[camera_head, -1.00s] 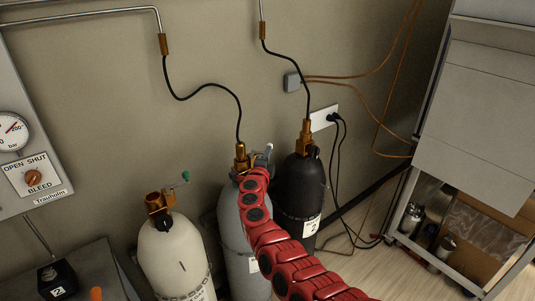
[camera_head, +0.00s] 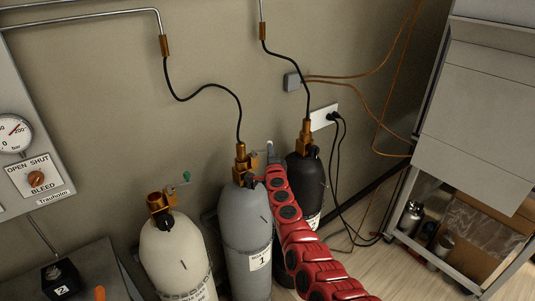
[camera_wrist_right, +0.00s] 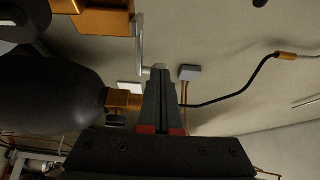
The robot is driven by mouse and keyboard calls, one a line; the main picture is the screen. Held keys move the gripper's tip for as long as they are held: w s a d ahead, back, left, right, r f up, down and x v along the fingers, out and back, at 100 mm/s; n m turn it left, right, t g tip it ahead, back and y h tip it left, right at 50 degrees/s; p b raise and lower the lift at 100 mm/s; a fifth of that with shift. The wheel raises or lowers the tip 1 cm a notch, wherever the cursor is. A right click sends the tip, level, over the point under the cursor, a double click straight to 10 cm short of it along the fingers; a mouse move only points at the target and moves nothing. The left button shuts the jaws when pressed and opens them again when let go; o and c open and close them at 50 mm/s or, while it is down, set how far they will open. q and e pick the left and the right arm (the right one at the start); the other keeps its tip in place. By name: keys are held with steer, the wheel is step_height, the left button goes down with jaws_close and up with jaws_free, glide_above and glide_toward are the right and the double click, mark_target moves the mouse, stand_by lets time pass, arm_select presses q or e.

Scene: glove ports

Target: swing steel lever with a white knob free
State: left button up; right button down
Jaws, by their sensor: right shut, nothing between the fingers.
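The steel lever (camera_wrist_right: 140,42) with its pale knob (camera_wrist_right: 157,68) runs from a brass fitting (camera_wrist_right: 103,22) in the right wrist view. In the head view it is small beside the brass valve (camera_head: 243,166) on the grey cylinder (camera_head: 245,222), partly hidden by my right gripper. My right gripper (camera_wrist_right: 160,76) is shut and empty, its fingertips close to the knob; I cannot tell whether they touch. In the head view the gripper (camera_head: 272,156) is between the grey and black cylinders. My left gripper is not in view.
A black cylinder (camera_head: 308,176) stands close on the right, a cream cylinder (camera_head: 175,250) with a green-knobbed lever (camera_head: 183,179) on the left. Black hoses rise to wall pipes. A gauge panel (camera_head: 20,120) hangs at left. A metal cabinet (camera_head: 478,125) stands at right.

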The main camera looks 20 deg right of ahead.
steer(key=shift+w+d+f+n+y+b, duration=0.1)
steer(key=shift+w+d+n+y+b, duration=0.15)
steer(key=shift+n+y+b, duration=0.4)
steer(key=shift+w+d+r+n+y+b, duration=0.15)
steer(key=shift+n+y+b, duration=0.25)
steer(key=shift+y, duration=0.55)
steer(key=shift+w+d+f+n+y+b, duration=0.15)
steer(key=shift+w+n+y+b, duration=0.15)
steer(key=shift+n+y+b, duration=0.35)
steer(key=shift+w, duration=0.1)
